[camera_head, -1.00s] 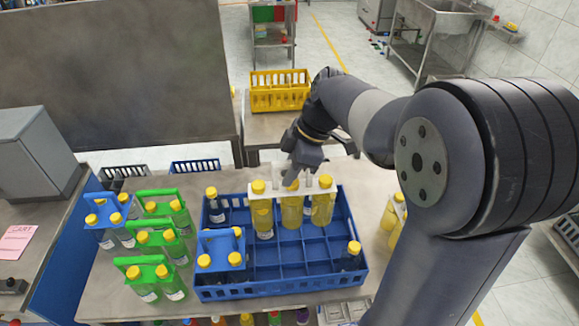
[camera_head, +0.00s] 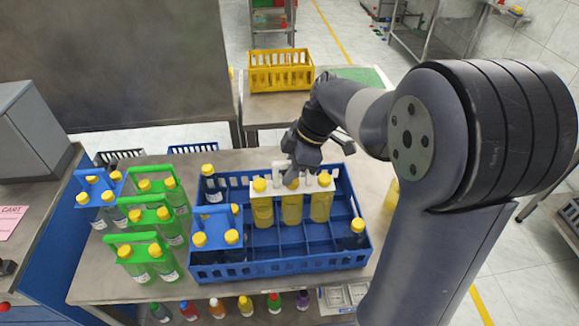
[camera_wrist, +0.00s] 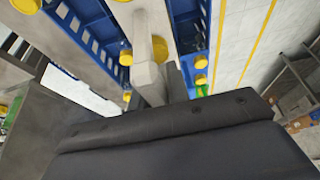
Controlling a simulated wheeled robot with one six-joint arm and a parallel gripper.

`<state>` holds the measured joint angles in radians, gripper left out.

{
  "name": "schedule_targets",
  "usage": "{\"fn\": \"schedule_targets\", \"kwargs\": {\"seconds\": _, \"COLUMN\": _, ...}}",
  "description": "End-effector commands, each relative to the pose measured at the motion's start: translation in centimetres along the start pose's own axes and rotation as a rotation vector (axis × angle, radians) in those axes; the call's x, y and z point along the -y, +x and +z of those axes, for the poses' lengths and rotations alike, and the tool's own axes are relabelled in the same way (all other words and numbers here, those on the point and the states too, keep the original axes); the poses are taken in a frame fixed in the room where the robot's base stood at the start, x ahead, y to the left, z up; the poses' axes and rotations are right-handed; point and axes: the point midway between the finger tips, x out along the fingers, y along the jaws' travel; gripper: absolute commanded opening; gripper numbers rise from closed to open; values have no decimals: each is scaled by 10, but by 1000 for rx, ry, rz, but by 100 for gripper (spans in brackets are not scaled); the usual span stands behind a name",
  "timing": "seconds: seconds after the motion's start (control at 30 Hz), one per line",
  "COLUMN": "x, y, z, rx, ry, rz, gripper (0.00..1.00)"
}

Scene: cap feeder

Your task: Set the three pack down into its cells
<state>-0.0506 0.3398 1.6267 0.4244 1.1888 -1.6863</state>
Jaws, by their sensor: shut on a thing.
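The three pack (camera_head: 262,206) is a row of yellow bottles with yellow caps joined by a white carrier. My gripper (camera_head: 296,166) is shut on the white carrier's handle, which also shows in the wrist view (camera_wrist: 150,55). The pack hangs upright over the blue crate (camera_head: 290,268), above its back and middle cells. I cannot tell whether the bottle bottoms have entered the cells. The crate also holds a blue-carrier pack (camera_head: 213,226) at front left, a dark bottle (camera_head: 209,182) at back left and another dark bottle (camera_head: 356,236) at front right.
Green-carrier packs (camera_head: 143,238) and a blue-carrier pack (camera_head: 98,188) stand left of the crate. A yellow crate (camera_head: 281,72) stands on a table behind. Several coloured bottles (camera_head: 245,305) sit below the table's front edge. Front middle cells look empty.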

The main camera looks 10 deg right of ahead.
Motion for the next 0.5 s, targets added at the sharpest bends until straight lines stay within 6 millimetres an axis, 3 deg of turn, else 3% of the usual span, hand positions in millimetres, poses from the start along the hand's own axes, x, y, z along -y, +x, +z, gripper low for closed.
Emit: {"fn": "schedule_targets", "kwargs": {"seconds": 0.5, "x": 0, "y": 46, "z": 19, "rx": -1, "ry": -2, "rz": 2, "gripper": 0}}
